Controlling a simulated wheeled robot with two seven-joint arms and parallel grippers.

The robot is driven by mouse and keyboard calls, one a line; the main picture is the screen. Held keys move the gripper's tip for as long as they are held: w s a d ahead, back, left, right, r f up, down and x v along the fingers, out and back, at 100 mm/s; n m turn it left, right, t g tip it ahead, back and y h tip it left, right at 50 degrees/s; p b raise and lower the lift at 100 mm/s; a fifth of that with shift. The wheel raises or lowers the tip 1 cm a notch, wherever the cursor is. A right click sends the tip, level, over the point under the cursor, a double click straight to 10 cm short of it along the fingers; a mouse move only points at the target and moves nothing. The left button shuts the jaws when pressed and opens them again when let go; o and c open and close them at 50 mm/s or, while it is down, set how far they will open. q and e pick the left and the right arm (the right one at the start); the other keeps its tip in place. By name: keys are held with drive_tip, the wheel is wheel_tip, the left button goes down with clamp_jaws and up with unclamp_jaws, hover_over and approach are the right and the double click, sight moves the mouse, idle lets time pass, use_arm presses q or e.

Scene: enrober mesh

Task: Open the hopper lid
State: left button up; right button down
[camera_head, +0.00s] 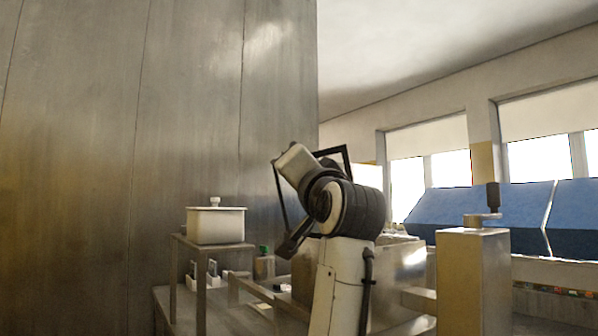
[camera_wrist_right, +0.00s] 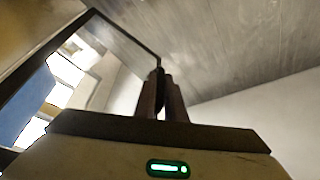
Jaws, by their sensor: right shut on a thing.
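The hopper lid (camera_head: 279,194) is a thin black-framed panel, raised steeply above a metal box (camera_head: 405,262) that looks like the hopper. My right arm hides much of both in the head view. My right gripper (camera_head: 277,160) is at the lid's upper left corner, its fingers small and partly hidden. In the right wrist view, the fingers of my right gripper (camera_wrist_right: 162,98) are shut on the dark lid frame (camera_wrist_right: 130,34) near its corner. The hinge side is hidden behind my arm. My left gripper is not in view.
A white lidded pot (camera_head: 215,226) stands on a small metal stand (camera_head: 212,248) at left. A post with a crank handle (camera_head: 480,222) stands at right. A tall panelled wall (camera_head: 190,110) fills the left. Blue covers (camera_head: 480,212) lie below the windows.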

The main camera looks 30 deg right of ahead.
drive_tip(key=shift+a, duration=0.2)
idle(0.3)
drive_tip(key=c, duration=2.1)
unclamp_jaws()
drive_tip(key=shift+n, duration=0.3)
drive_tip(key=shift+f, duration=0.1)
drive_tip(key=b+v, duration=0.1)
drive_tip(key=v, duration=0.9)
drive_tip(key=shift+s+a, duration=0.1)
drive_tip(key=shift+s, duration=0.05)
